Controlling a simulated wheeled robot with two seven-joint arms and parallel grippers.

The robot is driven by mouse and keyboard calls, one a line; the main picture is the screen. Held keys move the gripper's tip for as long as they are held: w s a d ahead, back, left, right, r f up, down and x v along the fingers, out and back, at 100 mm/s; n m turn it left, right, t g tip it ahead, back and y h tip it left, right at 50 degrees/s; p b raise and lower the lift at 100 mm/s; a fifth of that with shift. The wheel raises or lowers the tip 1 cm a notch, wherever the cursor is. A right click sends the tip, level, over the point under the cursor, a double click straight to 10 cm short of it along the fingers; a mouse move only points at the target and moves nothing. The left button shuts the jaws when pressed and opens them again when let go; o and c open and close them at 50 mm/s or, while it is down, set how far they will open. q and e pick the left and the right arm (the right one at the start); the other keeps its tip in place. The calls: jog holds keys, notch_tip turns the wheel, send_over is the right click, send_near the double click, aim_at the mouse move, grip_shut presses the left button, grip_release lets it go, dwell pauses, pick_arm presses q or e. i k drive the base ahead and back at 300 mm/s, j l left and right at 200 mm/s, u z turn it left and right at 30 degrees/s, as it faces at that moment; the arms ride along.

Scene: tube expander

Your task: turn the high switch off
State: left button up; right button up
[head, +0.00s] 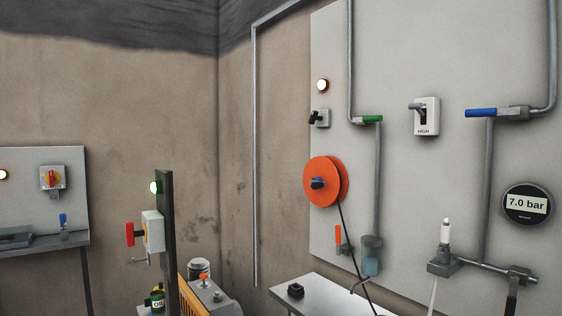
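The high switch (426,116) is a white plate with a grey lever and the label HIGH, mounted on the grey wall panel right of centre. Its lever (417,106) sticks out toward the left in the upper part of the plate. I cannot tell from this view whether that position is on or off. Neither of my grippers shows in the head view.
Around the switch are a green-handled valve (368,119), a blue-handled valve (482,113), a small black switch (319,118), an orange reel (322,182) and a 7.0 bar gauge (527,204). A shelf (335,295) juts out below. A dark post (167,240) stands left of centre.

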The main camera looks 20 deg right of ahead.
aim_at(314, 117)
jog(key=i+j+z, duration=0.1)
jog(key=i+z, duration=0.2)
jog(key=i, duration=0.25)
jog(key=i+j+z, duration=0.3)
jog(key=i, duration=0.25)
